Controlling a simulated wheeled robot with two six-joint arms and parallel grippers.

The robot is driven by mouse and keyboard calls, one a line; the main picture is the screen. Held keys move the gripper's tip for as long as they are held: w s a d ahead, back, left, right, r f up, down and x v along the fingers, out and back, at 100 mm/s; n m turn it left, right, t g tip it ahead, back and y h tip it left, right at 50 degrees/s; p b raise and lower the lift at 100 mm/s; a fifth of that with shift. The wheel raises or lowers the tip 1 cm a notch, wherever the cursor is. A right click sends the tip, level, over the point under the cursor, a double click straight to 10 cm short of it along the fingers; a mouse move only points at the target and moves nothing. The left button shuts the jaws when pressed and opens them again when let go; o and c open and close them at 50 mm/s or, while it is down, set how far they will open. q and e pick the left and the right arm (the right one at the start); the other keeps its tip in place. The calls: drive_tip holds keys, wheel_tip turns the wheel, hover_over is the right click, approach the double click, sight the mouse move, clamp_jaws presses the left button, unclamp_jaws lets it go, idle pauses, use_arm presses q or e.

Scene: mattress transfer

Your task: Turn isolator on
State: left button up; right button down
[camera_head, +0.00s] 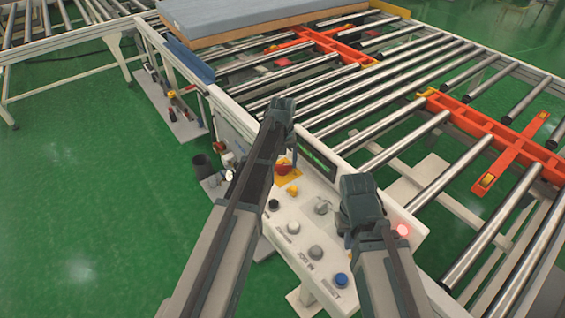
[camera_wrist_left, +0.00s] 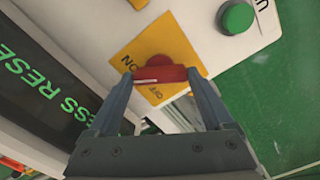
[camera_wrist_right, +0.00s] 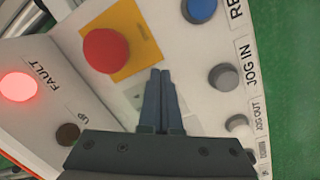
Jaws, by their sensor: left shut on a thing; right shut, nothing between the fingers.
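The isolator is a red rotary handle (camera_wrist_left: 160,74) on a yellow plate (camera_wrist_left: 180,40) marked ON and OFF. In the left wrist view its bar lies roughly level across the picture. My left gripper (camera_wrist_left: 163,88) is shut on the bar, one finger at each end. The isolator also shows in the head view (camera_head: 284,168), partly hidden by my left arm. My right gripper (camera_wrist_right: 161,75) is shut and empty, above the white control panel (camera_head: 290,225), beside a red button on a yellow square (camera_wrist_right: 106,50).
A display with green text (camera_wrist_left: 38,80) and a green button (camera_wrist_left: 236,17) lie near the isolator. Blue (camera_head: 341,280) and grey buttons and a glowing red fault light (camera_head: 403,230) are on the panel. A roller conveyor carrying a mattress (camera_head: 250,14) stands behind.

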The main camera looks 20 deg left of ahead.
sight(283, 165)
use_arm(q)
drive_tip(key=shift+m, duration=1.2)
drive_tip(key=o, duration=1.1)
drive_tip(key=shift+o, duration=0.2)
drive_tip(key=shift+r, duration=0.2)
use_arm(e)
drive_tip(key=shift+r, duration=0.15)
use_arm(q)
wheel_tip(283, 165, up, 14)
drive_tip(key=p, duration=1.3)
drive_tip(key=shift+f+p, duration=0.25)
drive_tip(key=shift+p, duration=0.15)
use_arm(e)
wheel_tip(283, 165, up, 14)
drive_tip(key=shift+f, duration=0.25)
use_arm(q)
drive_tip(key=shift+f, duration=0.1)
